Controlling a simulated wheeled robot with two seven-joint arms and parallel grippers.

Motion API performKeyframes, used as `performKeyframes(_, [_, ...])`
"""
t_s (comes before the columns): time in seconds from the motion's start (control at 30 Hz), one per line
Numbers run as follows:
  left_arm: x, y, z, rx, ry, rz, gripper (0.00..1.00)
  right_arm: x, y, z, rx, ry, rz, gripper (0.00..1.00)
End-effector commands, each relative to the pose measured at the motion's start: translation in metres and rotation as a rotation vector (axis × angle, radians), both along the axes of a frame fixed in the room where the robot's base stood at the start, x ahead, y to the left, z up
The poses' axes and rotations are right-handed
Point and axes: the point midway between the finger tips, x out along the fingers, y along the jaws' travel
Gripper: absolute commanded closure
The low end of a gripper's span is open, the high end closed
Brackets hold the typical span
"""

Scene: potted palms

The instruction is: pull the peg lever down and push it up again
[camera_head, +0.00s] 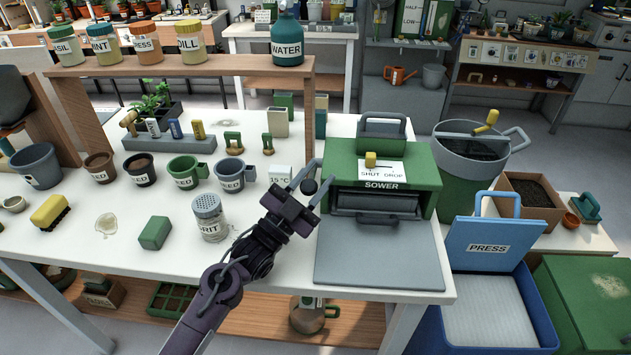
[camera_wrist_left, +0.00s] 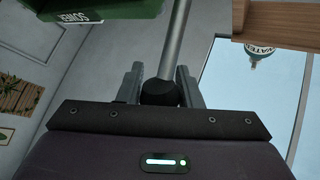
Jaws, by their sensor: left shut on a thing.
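The green SOWER machine (camera_head: 383,187) stands on the white table, and its label also shows in the left wrist view (camera_wrist_left: 80,14). My left gripper (camera_head: 311,184) is beside its left side. In the left wrist view the lever's dark round knob (camera_wrist_left: 160,93) sits between my two grey fingers, and its grey rod (camera_wrist_left: 177,40) runs up out of the picture. My left gripper is shut on this knob. The rod's far end is hidden. My right gripper is not in view.
A grey plate (camera_head: 380,255) lies in front of the machine. The GRIT shaker (camera_head: 209,218), green block (camera_head: 155,233) and several SEED mugs stand to the left. A blue PRESS box (camera_head: 487,247) is at the right. A wooden shelf (camera_head: 190,68) stands behind.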

Motion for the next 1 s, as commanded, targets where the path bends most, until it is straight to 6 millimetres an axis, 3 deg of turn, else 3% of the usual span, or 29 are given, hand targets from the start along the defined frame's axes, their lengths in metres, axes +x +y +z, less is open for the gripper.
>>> performKeyframes(0.33, [0.000,0.000,-0.001,0.001,0.000,0.000,1.00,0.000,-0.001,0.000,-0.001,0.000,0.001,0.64])
performKeyframes(0.37, [0.000,0.000,-0.001,0.001,0.000,0.000,0.64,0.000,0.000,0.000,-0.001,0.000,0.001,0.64])
performKeyframes(0.5, [0.000,0.000,-0.001,0.001,0.000,0.000,0.47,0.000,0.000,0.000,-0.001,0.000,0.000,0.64])
performKeyframes(0.9, [-0.007,0.006,-0.009,0.003,0.001,0.000,0.47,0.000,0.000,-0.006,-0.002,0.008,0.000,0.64])
performKeyframes(1.0, [-0.019,0.016,-0.009,0.004,0.001,0.002,0.47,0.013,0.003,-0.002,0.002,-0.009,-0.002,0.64])
